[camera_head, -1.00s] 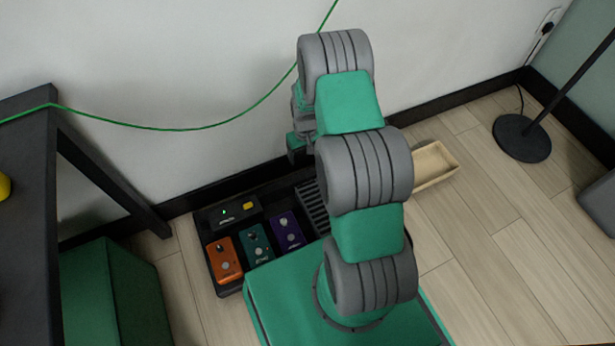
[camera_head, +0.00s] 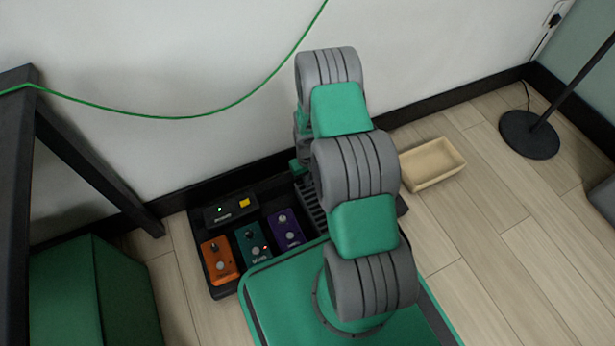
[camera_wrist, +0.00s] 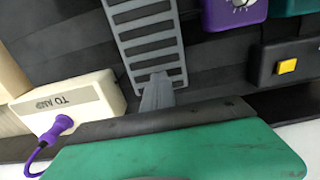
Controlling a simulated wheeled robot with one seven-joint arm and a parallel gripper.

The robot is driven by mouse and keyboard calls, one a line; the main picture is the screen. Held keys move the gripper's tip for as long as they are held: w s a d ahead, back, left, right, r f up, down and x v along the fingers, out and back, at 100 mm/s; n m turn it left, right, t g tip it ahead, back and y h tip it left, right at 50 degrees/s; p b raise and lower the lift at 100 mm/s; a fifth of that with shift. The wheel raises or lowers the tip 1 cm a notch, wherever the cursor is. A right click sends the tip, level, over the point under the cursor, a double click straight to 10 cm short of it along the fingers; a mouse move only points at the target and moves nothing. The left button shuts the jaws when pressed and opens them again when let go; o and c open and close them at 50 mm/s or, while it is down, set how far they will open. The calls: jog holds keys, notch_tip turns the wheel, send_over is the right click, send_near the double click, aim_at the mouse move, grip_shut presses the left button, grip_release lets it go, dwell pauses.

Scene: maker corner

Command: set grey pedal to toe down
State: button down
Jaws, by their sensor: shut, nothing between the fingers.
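The grey pedal (camera_wrist: 148,42) is a long treadle with dark cross slots, seen from above in the wrist view. In the head view a slotted strip of it (camera_head: 310,206) shows on the black board, left of my arm; the rest is hidden behind the arm. My gripper (camera_wrist: 157,88) is shut and empty. In the wrist view its fingertips overlap the pedal's end nearest the white box. I cannot tell whether they touch it, nor the pedal's exact tilt. The head view hides the fingertips behind my arm.
Orange (camera_head: 220,260), teal (camera_head: 253,245) and purple (camera_head: 286,230) pedals and a black box with a yellow button (camera_head: 230,210) share the board. A white box with a purple plug (camera_wrist: 65,100) lies beside the grey pedal. A wooden tray (camera_head: 433,165) and lamp base (camera_head: 529,135) stand right.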

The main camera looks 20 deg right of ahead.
jog(key=shift+f, duration=0.15)
jog(key=shift+w+f+b, duration=0.2)
jog(key=shift+f+b, duration=0.15)
jog(key=shift+f, duration=0.25)
jog(key=shift+w+f+b, duration=0.2)
jog(key=shift+f+b, duration=0.15)
jog(key=shift+f, duration=0.2)
jog(key=shift+r, duration=0.1)
jog(key=shift+r, duration=0.15)
